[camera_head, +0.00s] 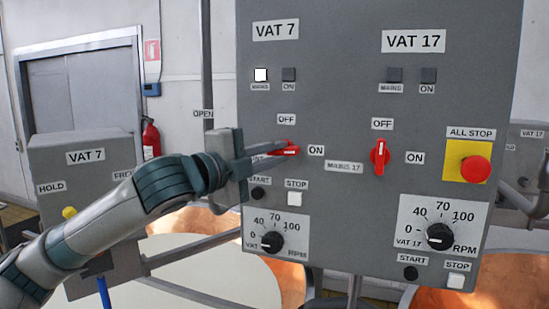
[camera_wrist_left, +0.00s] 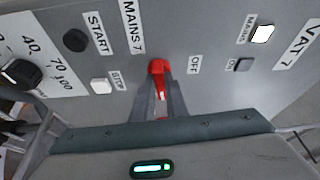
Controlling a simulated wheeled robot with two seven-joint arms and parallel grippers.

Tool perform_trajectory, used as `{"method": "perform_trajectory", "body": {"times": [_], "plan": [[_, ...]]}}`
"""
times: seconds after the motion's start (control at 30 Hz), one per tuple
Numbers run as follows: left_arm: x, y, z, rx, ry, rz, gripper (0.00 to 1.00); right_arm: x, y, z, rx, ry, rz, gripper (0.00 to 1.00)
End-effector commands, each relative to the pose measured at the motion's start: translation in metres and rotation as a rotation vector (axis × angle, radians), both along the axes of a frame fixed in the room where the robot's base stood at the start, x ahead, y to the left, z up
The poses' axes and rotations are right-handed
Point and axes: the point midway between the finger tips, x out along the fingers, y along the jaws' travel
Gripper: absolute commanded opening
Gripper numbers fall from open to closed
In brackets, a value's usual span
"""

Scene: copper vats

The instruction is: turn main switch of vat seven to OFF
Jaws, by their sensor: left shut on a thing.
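The red main switch of vat seven (camera_head: 290,150) is on the grey control panel (camera_head: 340,220), below the OFF label (camera_head: 286,119) and left of the ON label (camera_head: 316,151). Its handle lies about level, towards ON. My left gripper (camera_head: 270,150) comes from the left and is shut on the handle, hiding part of it. In the left wrist view the red switch (camera_wrist_left: 158,66) sits between the two fingers (camera_wrist_left: 160,98). The vat 7 MAINS lamp (camera_head: 261,75) is lit white; the ON lamp (camera_head: 289,75) beside it is dark. My right gripper is out of view.
The upright red vat 17 switch (camera_head: 380,156) and the red all-stop button (camera_head: 475,170) are to the right. Below my gripper are a black START button (camera_head: 257,193), a white STOP button (camera_head: 295,199) and a speed knob (camera_head: 272,241). A grey VAT 7 box (camera_head: 85,170) stands left.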

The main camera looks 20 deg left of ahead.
Motion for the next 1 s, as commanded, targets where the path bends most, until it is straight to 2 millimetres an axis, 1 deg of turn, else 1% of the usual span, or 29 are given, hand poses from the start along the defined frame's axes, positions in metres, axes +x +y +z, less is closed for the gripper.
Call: {"method": "perform_trajectory", "body": {"times": [0.03,0.13,0.27,0.6,1.0], "plan": [[0.0,-0.001,-0.005,-0.024,0.002,-0.001,0.0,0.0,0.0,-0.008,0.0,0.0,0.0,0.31],[0.0,-0.001,-0.007,-0.086,0.005,-0.002,0.0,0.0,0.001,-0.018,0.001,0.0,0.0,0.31],[0.0,-0.002,-0.009,-0.186,0.007,-0.002,0.0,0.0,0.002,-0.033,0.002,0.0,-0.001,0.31],[0.0,-0.003,-0.012,-0.503,0.021,-0.003,0.0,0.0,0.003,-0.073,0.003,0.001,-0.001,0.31],[0.0,-0.006,-0.012,-0.884,0.036,-0.005,0.0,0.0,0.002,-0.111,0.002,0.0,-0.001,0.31]]}}
